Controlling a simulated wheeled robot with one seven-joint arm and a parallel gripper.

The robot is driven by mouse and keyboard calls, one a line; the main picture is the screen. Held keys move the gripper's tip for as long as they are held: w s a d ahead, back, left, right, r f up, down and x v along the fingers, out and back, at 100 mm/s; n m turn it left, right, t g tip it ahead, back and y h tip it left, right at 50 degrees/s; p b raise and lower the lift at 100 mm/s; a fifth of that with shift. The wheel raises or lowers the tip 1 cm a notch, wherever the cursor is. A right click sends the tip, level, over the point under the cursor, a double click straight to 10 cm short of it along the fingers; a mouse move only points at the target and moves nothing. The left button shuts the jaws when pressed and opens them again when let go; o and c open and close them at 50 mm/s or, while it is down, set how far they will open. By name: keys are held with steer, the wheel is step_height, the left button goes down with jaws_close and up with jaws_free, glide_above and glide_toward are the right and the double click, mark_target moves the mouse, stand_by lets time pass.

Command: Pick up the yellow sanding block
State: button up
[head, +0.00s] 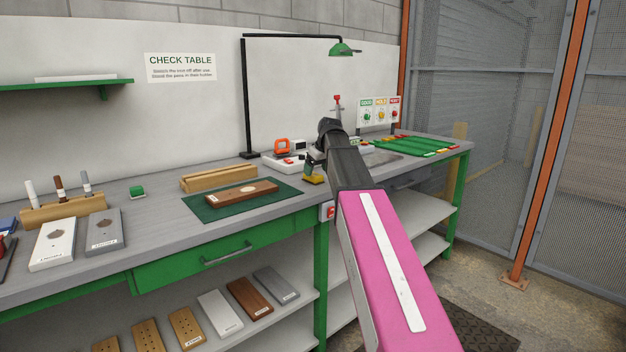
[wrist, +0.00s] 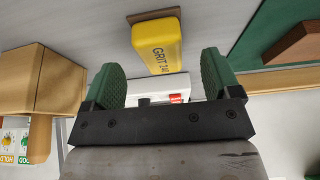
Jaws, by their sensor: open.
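The yellow sanding block (head: 314,180) lies on the grey table, just right of the dark green mat (head: 215,212). In the wrist view the yellow block (wrist: 157,45), marked with a grit label, has a brown layer along its far edge. My gripper (wrist: 161,78) is open, with its two green pads apart. The block shows between and beyond the pads, and I see no contact. In the head view my gripper (head: 315,160) is close to the block and partly hidden by my own arm.
A brown board (head: 243,194) lies on the mat, with a wooden block (head: 218,177) behind it. A white device with an orange part (head: 283,147) stands behind my gripper. Green trays (head: 415,145) lie at the right. A lamp (head: 342,49) hangs above. A wooden object (wrist: 40,80) shows left in the wrist view.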

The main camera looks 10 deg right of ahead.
mark_target(315, 174)
steer(key=x, duration=0.3)
steer(key=shift+w+f, duration=0.1)
steer(key=shift+f, duration=0.15)
steer(key=c, duration=1)
steer(key=shift+c, duration=0.2)
steer(key=shift+r, duration=0.15)
steer(key=shift+r, duration=0.4)
steer(key=r, duration=0.3)
steer(key=shift+s+a+r, duration=0.2)
steer(key=shift+a+r, duration=0.15)
steer(key=shift+a, duration=0.05)
steer(key=s+a+r, duration=0.5)
steer(key=a+r, duration=0.1)
steer(key=a, duration=0.3)
steer(key=shift+s+a, duration=0.2)
steer(key=shift+s, duration=0.1)
steer(key=shift+r, duration=0.15)
